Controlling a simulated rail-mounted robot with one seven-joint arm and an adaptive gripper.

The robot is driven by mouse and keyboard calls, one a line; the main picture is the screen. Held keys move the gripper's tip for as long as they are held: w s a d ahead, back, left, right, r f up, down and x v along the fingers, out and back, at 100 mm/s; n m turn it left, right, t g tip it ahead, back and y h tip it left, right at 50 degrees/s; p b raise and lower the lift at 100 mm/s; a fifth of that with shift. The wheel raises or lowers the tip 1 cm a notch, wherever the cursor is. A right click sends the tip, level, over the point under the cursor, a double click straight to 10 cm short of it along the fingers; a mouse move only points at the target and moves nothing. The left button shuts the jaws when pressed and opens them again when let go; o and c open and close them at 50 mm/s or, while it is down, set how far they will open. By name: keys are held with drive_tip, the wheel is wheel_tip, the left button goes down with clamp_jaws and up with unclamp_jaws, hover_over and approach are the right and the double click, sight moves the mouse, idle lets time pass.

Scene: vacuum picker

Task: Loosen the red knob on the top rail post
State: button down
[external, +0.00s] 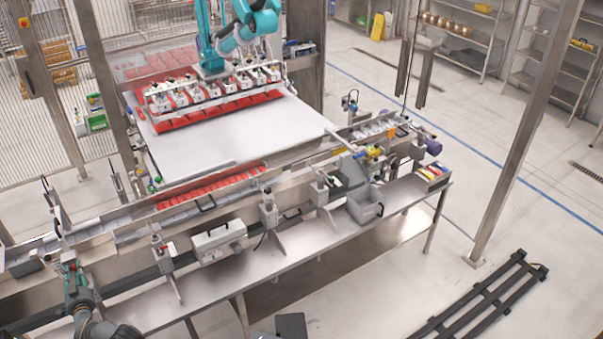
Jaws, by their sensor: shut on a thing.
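My gripper (71,268) is at the lower left, at the head of a rail post (66,256) on the near side of the conveyor. It is shut on what appears to be the red knob of that post. The knob is small and mostly hidden by the fingers, so its turn cannot be made out. A similar post (158,243) with a small red part stands to the right, apart from my gripper.
The steel conveyor rail (120,226) runs behind the posts. A grey-white box (218,241) and a grey bin (364,205) are mounted along the front. A teal robot arm (236,38) holds a picker head over red trays. The bench top (270,270) has bare room.

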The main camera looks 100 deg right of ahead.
drive_tip(key=c, duration=1.6)
unclamp_jaws()
drive_tip(key=shift+w+a+f, duration=0.2)
drive_tip(key=shift+f, duration=0.05)
drive_tip(key=shift+o, duration=1)
drive_tip(key=shift+s+d, duration=0.1)
drive_tip(key=shift+r, duration=0.1)
drive_tip(key=v, duration=1.2)
